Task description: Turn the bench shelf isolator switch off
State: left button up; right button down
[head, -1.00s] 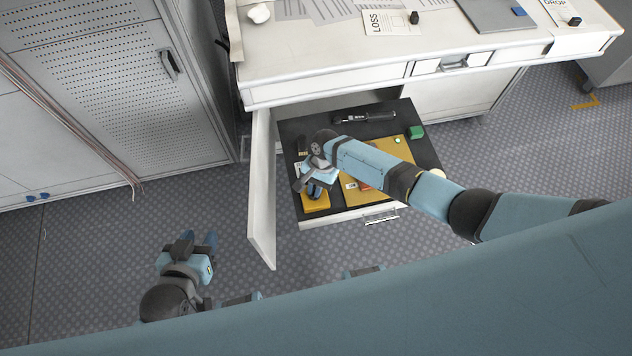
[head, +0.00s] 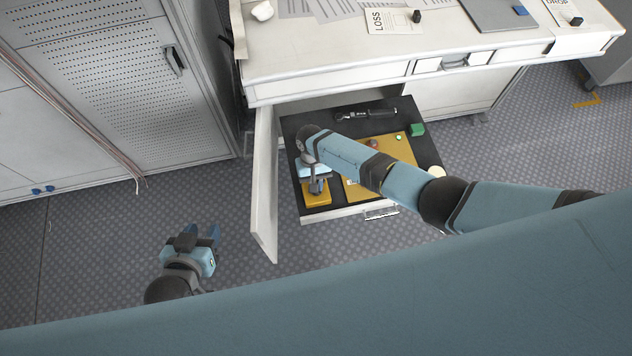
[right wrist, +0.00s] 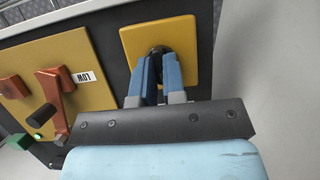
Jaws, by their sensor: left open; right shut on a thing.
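The isolator switch is a yellow plate (head: 318,200) with a dark knob, at the left front of the black shelf below the bench. My right gripper (head: 317,188) reaches down over the plate. In the right wrist view its blue fingers (right wrist: 158,72) are shut on the knob and hide part of it; its exact angle cannot be told. My left gripper (head: 198,236) is open and empty, over the floor left of the shelf.
A larger yellow panel (right wrist: 55,55) with orange levers, a "LOW" label and a lit green lamp (right wrist: 38,136) is beside the plate. A green block (head: 417,129) and a black tool (head: 366,114) are on the shelf. An open white door (head: 264,190) stands at its left.

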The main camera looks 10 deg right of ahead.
jog(key=shift+s+a+f, duration=0.1)
jog(key=shift+s+f, duration=0.1)
jog(key=shift+s, duration=0.15)
jog(key=c, duration=1.2)
grip_release()
jog(key=shift+w, duration=0.15)
jog(key=shift+w+r, duration=0.1)
jog(key=shift+r, duration=0.05)
jog(key=shift+w+r, duration=0.15)
jog(key=shift+r, duration=0.1)
pick_arm(q)
jog(key=r+p, duration=0.1)
jog(key=p, duration=0.2)
pick_arm(e)
jog(key=v, duration=1.3)
pick_arm(q)
jog(key=shift+a+r, duration=0.15)
jog(key=shift+a, duration=0.1)
